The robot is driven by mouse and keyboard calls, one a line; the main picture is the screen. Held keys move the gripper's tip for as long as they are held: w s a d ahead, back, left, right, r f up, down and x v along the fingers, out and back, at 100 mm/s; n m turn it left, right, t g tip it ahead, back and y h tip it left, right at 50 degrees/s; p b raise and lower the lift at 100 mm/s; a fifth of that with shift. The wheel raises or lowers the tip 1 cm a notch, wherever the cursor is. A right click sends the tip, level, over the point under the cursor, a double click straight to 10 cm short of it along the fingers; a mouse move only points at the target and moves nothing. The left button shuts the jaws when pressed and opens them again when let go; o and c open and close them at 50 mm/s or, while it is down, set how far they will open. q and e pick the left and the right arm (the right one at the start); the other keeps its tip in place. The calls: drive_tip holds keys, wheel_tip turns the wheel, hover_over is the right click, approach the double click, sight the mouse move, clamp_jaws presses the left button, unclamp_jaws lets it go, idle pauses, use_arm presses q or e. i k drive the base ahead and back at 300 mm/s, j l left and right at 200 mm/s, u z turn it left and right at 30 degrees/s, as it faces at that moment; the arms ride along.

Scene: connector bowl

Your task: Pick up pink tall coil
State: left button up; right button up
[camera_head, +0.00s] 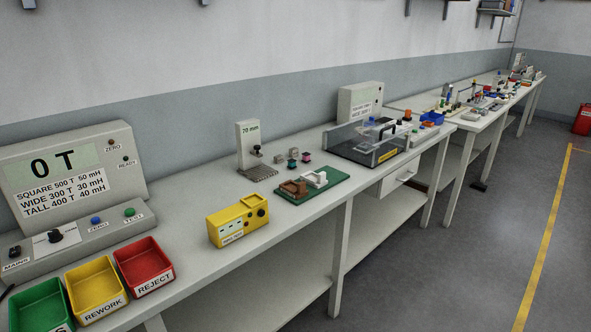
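A small coil with pink or magenta winding (306,158) stands on the bench behind the green board. A similar small coil with green winding (292,164) stands just left of it. At this distance I cannot tell how tall each coil is. A small grey part (280,157) sits left of the coils. Neither of my grippers shows in the head view.
Around the coils are a green board (329,183) with brown and white holders, a grey 70 mm gauge (249,143) and a clear-walled box (372,153). A yellow tester (237,222) and green, yellow and red bins (143,266) stand nearer. Floor right of the bench is clear.

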sight(305, 156)
drive_tip(key=i+j, duration=0.1)
drive_tip(key=i+l+u, duration=0.1)
drive_tip(key=u, duration=0.25)
drive_tip(key=i+l+u, duration=0.15)
drive_tip(key=u, duration=0.15)
drive_tip(key=i+l+u, duration=0.1)
drive_tip(key=u, duration=0.25)
drive_tip(key=l, duration=0.1)
